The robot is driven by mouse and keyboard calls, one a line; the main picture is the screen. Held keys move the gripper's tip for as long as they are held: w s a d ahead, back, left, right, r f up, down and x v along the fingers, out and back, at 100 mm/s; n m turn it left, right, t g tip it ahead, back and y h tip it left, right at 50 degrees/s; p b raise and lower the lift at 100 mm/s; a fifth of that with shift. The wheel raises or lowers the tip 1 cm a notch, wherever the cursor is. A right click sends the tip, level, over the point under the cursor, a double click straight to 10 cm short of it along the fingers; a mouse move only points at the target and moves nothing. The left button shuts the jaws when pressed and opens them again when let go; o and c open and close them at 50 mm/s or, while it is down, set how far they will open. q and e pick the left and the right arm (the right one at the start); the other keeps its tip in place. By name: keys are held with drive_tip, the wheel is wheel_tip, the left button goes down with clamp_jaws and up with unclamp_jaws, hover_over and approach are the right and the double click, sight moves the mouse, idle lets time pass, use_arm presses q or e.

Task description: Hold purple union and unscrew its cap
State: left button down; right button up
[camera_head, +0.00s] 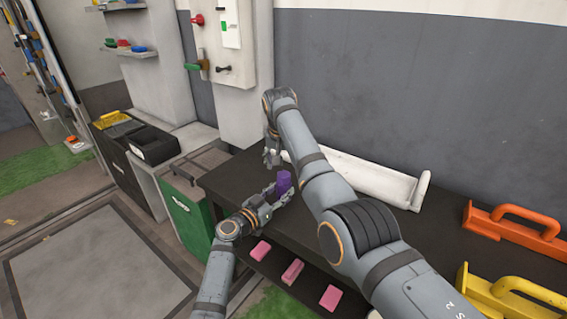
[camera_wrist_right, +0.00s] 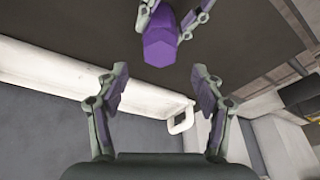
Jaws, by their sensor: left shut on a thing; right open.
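The purple union (camera_head: 284,183) is held in my left gripper (camera_head: 270,196), above the near left part of the dark table. In the right wrist view the union (camera_wrist_right: 160,42) shows its faceted purple end, with the left gripper's fingers (camera_wrist_right: 192,20) on it at the top. I cannot tell the cap apart from the body. My right gripper (camera_head: 272,157) is open and empty, pointing down just behind the union. In the right wrist view its fingers (camera_wrist_right: 160,92) are spread apart, and the union lies beyond them, not between them.
A white tray (camera_head: 365,180) lies along the back of the dark table (camera_head: 440,232). An orange-handled block (camera_head: 515,226) and a yellow one (camera_head: 515,290) are at the right. Several pink blocks (camera_head: 292,271) lie on a lower shelf. A green bin (camera_head: 186,217) stands left of the table.

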sight(285, 174)
drive_tip(key=shift+f, duration=2)
drive_tip(key=shift+c, duration=0.3)
clamp_jaws()
drive_tip(key=n, duration=0.2)
drive_tip(key=n+y, duration=0.1)
drive_tip(key=n, duration=0.2)
drive_tip(key=shift+d+y, duration=0.2)
drive_tip(key=shift+y, duration=0.1)
drive_tip(key=shift+n, duration=0.5)
drive_tip(key=n, duration=0.2)
drive_tip(key=shift+n+g+y, duration=0.3)
drive_tip(key=shift+y, duration=0.1)
drive_tip(key=n, duration=0.3)
drive_tip(key=shift+w+g+y, duration=0.1)
drive_tip(key=shift+g+y, duration=0.3)
